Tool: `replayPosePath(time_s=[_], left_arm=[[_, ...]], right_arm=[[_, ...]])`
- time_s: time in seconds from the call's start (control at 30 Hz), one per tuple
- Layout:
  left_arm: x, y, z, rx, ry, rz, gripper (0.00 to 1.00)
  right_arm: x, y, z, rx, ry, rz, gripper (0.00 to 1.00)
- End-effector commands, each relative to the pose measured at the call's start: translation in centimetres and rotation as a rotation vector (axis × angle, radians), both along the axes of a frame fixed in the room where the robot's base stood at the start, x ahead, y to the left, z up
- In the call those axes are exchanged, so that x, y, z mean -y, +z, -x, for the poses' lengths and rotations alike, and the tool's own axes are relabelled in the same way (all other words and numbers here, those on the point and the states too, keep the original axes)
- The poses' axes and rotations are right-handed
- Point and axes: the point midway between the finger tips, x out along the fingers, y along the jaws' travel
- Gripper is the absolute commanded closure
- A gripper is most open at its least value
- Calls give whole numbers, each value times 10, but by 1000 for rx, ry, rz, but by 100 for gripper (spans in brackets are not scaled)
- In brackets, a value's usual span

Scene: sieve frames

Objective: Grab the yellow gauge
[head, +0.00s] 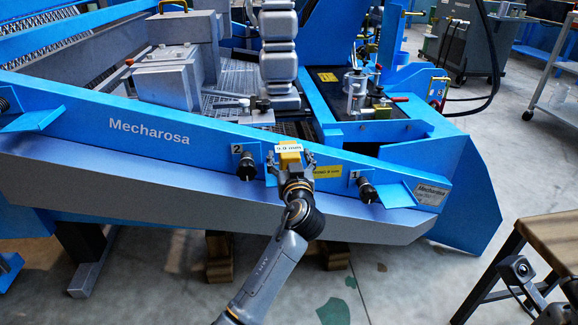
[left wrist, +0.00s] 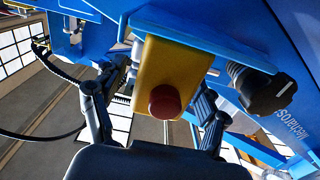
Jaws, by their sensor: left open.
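The yellow gauge (head: 289,150) is a small yellow block with a white label on top, at the blue beam of the machine, between knobs 2 and 1. In the left wrist view it is a yellow body (left wrist: 178,62) with a round dark red button on the side facing me. It sits against a blue ledge. My left gripper (head: 291,163) is open, with one finger on either side of the gauge. The wrist view shows a finger left and right of it; contact cannot be told.
Black knob 2 (head: 246,167) and knob 1 (head: 366,188) stick out of the beam (head: 80,115) on either side of the gauge. One black knob (left wrist: 268,92) is close to the gripper in the wrist view. A wooden-topped table (head: 553,236) stands at lower right.

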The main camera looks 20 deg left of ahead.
Motion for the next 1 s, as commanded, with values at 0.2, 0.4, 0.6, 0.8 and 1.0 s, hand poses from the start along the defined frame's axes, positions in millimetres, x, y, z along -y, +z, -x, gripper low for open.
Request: replayPosePath(time_s=[0.2, 0.4, 0.6, 0.8, 1.0], left_arm=[[-7, -1, -11, -1, 0, 1, 26], [-7, 0, -10, -1, 0, 1, 37], [-7, 0, -10, -1, 0, 1, 77], [-7, 1, -10, 2, 0, 0, 100], [-7, 3, -11, 2, -1, 0, 100]], right_arm=[[0, 2, 1, 15, -1, 1, 27], [0, 2, 1, 13, -1, 1, 27], [-1, 2, 1, 14, 0, 1, 27], [0, 2, 1, 15, 0, 1, 27], [-1, 4, 2, 15, 0, 1, 27]])
